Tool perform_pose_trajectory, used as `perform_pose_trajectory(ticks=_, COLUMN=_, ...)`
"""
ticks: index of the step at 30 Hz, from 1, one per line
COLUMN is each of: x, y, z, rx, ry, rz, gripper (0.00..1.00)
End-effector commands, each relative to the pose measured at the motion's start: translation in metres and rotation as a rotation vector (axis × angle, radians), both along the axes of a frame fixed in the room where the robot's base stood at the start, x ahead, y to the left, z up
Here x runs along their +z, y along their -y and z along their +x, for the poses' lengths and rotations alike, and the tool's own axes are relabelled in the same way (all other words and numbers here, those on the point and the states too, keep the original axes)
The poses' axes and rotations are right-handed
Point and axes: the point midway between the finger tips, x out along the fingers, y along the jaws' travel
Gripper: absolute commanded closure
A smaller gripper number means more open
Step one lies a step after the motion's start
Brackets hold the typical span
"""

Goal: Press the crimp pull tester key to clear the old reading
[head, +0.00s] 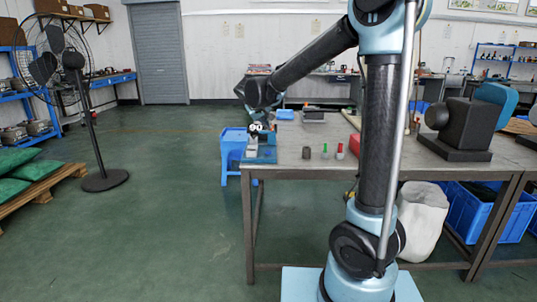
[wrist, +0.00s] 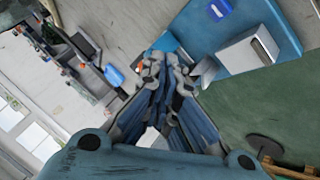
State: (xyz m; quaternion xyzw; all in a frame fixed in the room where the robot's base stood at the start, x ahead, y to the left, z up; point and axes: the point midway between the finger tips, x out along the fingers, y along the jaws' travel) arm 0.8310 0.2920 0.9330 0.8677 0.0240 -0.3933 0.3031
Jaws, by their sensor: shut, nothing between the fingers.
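The device that I take for the crimp pull tester (head: 262,157) has a blue base and stands at the near left corner of the table. In the wrist view its blue base plate (wrist: 190,32) carries a pale grey block (wrist: 246,56) and a small bright blue part (wrist: 218,10). I cannot tell whether that part is the key, and no reading is legible. My gripper (wrist: 167,62) is shut and empty, its fingertips together in front of the plate's edge. In the head view my gripper (head: 257,127) is just above the tester; contact cannot be told.
The table (head: 300,168) holds a dark cylinder (head: 307,153), small green (head: 324,151) and red-and-white (head: 340,151) items to the tester's right. A blue stool (head: 232,150) stands behind the table's left edge. Open green floor lies left, with a fan (head: 90,140) beyond.

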Motion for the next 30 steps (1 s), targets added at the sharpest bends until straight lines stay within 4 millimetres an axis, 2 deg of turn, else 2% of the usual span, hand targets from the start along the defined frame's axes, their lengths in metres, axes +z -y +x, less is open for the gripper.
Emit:
perform_pose_trajectory(ticks=7, x=-0.012, y=0.000, z=0.000, rx=0.000, ry=0.000, rz=0.000, gripper=1.00)
perform_pose_trajectory(ticks=21, x=-0.067, y=0.000, z=0.000, rx=-0.001, ry=-0.001, rz=0.000, gripper=1.00)
perform_pose_trajectory(ticks=30, x=-0.086, y=0.000, z=0.000, rx=-0.001, ry=-0.001, rz=0.000, gripper=1.00)
